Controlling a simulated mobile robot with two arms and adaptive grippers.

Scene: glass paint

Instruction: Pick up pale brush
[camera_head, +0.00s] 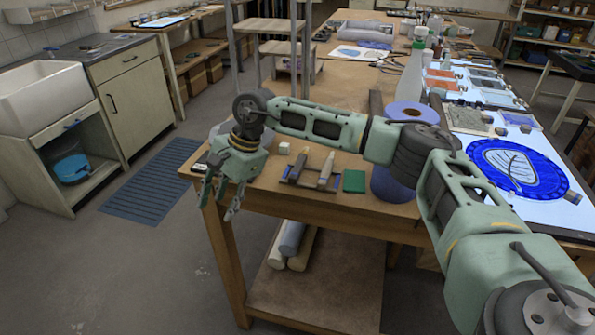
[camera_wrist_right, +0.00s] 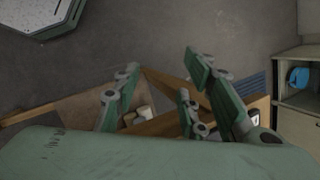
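The pale brush (camera_head: 326,172) appears to be the lighter of two upright-leaning pieces on a small dark rack (camera_head: 310,184) near the table's front left edge. A darker piece (camera_head: 299,165) leans beside it on the left. My right gripper (camera_head: 218,200) hangs with fingers downward at the table's left corner, left of the rack and apart from it. Its fingers are spread and hold nothing. The right wrist view shows the spread fingers (camera_wrist_right: 160,85) over the floor and table edge; no brush can be made out there. My left gripper is out of view.
A green block (camera_head: 354,181) and a small white cube (camera_head: 284,148) flank the rack. A blue-patterned glass disc (camera_head: 515,168) lies right. Rolls (camera_head: 291,240) lie on the lower shelf.

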